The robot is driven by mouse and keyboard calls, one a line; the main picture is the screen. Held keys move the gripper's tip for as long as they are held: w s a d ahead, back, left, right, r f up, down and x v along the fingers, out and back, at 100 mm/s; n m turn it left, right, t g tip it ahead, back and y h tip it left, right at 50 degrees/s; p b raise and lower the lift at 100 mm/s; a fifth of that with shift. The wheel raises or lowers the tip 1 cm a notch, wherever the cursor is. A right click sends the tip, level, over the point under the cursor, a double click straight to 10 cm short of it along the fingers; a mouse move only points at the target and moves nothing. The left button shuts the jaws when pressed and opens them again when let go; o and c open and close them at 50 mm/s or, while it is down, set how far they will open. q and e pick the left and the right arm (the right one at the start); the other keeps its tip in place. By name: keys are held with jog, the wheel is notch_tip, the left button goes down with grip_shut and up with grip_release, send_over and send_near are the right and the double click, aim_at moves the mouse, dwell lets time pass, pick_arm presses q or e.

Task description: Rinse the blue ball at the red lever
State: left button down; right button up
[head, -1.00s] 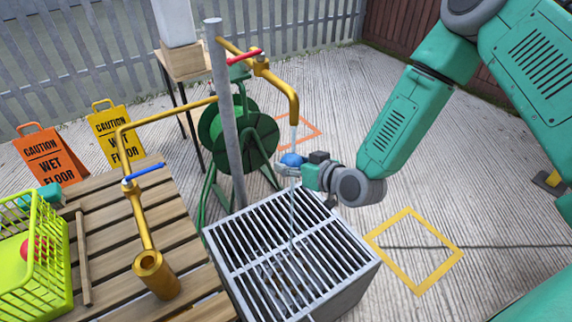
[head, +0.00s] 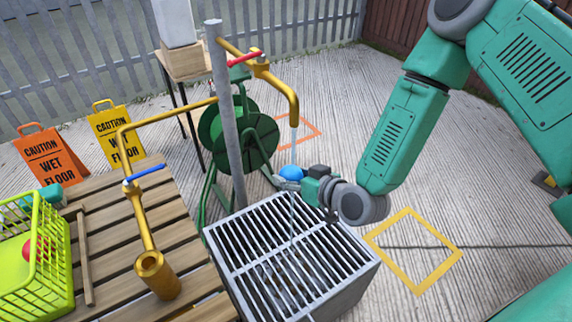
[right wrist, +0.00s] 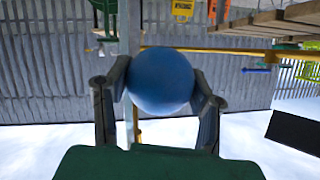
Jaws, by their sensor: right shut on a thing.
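The blue ball (head: 291,173) is in my right gripper (head: 289,178), under the brass spout with the red lever (head: 245,58). A thin stream of water (head: 294,143) runs from that spout down to the ball, and some falls below toward the grate. In the right wrist view the ball (right wrist: 161,81) sits between both fingers (right wrist: 160,95), which touch its sides. The other brass tap, with a blue lever (head: 147,172), stands over the wooden slats. My left gripper is not in view.
A metal grated basin (head: 290,255) stands below the ball. A grey post (head: 228,110) and a green hose reel (head: 252,140) are just left of it. A lime basket (head: 45,270) with a red ball (head: 38,249) is on the slatted table (head: 110,245).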

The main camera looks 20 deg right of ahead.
jog(key=shift+s+a, duration=0.25)
jog(key=shift+s, duration=0.8)
jog(key=shift+s+a, duration=0.25)
jog(key=shift+s, duration=0.8)
jog(key=s+a+r+p, duration=0.1)
jog(key=s+r+p, duration=0.2)
jog(key=s+r, duration=0.1)
jog(key=shift+s+p, duration=0.3)
jog(key=shift+s, duration=0.1)
